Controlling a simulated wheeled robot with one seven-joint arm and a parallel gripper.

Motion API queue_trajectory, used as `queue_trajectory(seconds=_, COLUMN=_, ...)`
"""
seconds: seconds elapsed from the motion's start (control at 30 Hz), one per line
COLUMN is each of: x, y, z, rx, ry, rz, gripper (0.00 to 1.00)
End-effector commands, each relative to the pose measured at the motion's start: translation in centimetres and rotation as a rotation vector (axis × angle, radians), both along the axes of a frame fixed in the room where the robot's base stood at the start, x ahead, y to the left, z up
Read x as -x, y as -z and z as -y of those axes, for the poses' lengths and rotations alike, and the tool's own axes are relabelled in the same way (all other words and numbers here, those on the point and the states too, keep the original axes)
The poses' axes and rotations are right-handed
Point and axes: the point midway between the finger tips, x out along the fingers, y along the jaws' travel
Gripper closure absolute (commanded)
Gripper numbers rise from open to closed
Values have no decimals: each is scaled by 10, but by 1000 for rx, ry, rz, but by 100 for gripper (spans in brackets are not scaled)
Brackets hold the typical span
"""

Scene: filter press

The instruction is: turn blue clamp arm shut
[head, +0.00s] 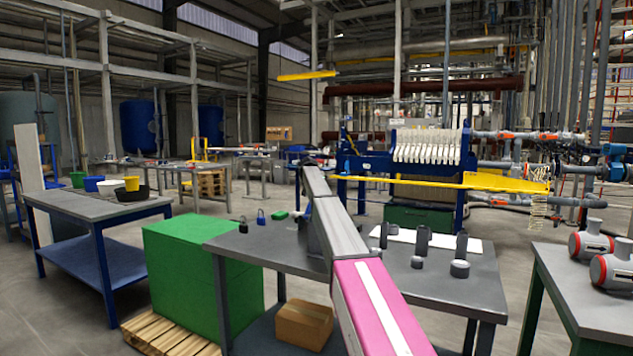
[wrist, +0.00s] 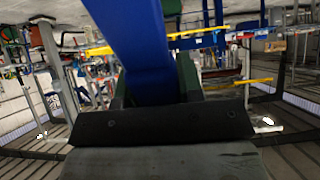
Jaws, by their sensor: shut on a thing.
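A broad blue bar, which I take to be the blue clamp arm (wrist: 140,45), runs down from the top of the wrist view into my gripper (wrist: 150,85). The dark green fingers stand on either side of the bar and are shut on it. The bar's far end is cut off by the frame, and its pivot does not show. In the head view my grey and pink arm reaches forward over the grey table and hides the gripper. I cannot make out the clamp arm there.
The filter press plates (head: 428,146) stand in a blue frame at the back, with a yellow rail (head: 450,181) in front. The grey table (head: 470,288) holds dark fittings and a blue padlock (head: 261,217). A green box (head: 195,275) and a right-hand bench (head: 590,300) flank it.

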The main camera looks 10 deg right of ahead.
Motion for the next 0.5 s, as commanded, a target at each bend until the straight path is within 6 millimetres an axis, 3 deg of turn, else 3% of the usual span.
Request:
queue_trajectory(seconds=0.1, x=-17, y=16, z=9, rx=-65, ry=0, rz=-90, gripper=100)
queue_trajectory(seconds=0.5, x=-41, y=81, z=28, rx=-284, ry=0, rz=-392, gripper=100)
